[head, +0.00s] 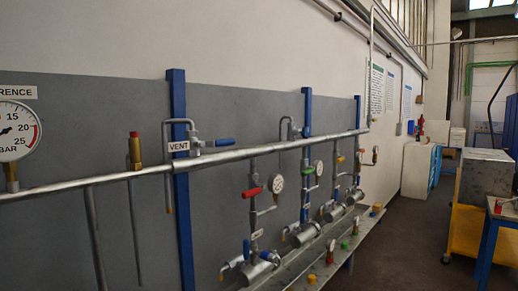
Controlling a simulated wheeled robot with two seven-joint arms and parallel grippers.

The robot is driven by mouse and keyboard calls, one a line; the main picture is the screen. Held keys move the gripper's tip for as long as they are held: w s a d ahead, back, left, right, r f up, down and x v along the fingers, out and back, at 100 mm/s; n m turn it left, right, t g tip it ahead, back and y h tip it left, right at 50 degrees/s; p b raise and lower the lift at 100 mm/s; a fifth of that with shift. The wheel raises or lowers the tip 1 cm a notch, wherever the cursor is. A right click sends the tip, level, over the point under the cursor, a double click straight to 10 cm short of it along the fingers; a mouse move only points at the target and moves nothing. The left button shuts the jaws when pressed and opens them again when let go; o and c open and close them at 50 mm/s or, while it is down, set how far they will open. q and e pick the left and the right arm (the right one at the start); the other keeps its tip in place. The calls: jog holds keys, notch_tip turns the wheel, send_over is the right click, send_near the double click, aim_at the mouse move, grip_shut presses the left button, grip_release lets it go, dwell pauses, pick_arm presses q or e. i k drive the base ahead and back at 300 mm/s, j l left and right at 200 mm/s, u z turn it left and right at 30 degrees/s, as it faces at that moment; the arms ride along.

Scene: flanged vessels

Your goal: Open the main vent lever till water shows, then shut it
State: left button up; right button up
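A white label reading VENT (178,146) hangs at the main pipe (235,156) in the head view. Just right of it a small valve carries a blue lever (224,142), which points right, roughly along the main pipe. A thin bent vent tube (167,180) rises from this valve, loops over to the left and hangs down below the main pipe. No water shows at its lower end (169,209), though the end is small. Neither of my grippers is in view.
A pressure gauge (15,131) and a brass fitting with a red top (134,151) stand left. Right along the pipe are a red lever (252,192), green lever (309,170) and several vessels above a bench (300,262). A yellow cart (466,232) stands right; floor between is clear.

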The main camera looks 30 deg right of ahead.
aim_at(230, 141)
jog(key=z, duration=0.9)
